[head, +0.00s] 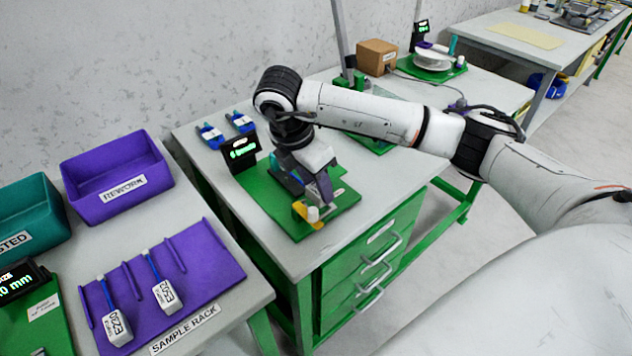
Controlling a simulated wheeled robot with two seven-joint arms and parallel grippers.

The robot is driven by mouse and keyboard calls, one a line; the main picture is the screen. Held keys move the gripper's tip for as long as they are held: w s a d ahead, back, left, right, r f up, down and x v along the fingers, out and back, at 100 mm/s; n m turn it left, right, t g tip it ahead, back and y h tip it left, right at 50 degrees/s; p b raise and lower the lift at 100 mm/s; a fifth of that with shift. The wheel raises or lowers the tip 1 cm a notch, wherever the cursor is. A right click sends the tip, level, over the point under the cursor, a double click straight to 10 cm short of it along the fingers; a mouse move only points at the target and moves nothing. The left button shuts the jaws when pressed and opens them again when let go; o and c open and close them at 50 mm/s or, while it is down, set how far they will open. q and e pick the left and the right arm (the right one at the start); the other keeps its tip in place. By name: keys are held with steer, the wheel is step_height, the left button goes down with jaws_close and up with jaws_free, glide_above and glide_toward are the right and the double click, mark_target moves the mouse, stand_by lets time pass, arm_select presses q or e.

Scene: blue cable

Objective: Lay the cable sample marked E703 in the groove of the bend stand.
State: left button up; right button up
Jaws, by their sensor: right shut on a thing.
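My right gripper (319,196) is low over the green base of the bend stand (345,203) on the middle table. It is shut on what appears to be a cable sample, mostly hidden by the gripper; no label can be read on it. A small white piece (313,214) shows just below the fingers, beside a yellow part (301,209) of the stand. The groove is hidden, so I cannot tell whether the cable touches it. My left gripper is out of view.
The purple sample rack (205,262) at lower left holds two blue cables with white tags (118,326), (166,296). The purple rework bin (118,178) and a teal bin (28,215) stand behind. A black display (240,153) stands at the base's back left. A cardboard box (377,57) is farther back.

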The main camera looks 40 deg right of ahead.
steer(key=shift+f+b, duration=0.9)
steer(key=shift+f, duration=0.3)
stand_by(0.4)
steer(key=o, duration=1.2)
steer(key=shift+c, duration=0.2)
steer(key=shift+r+p, duration=2.7)
steer(key=shift+r, duration=1.35)
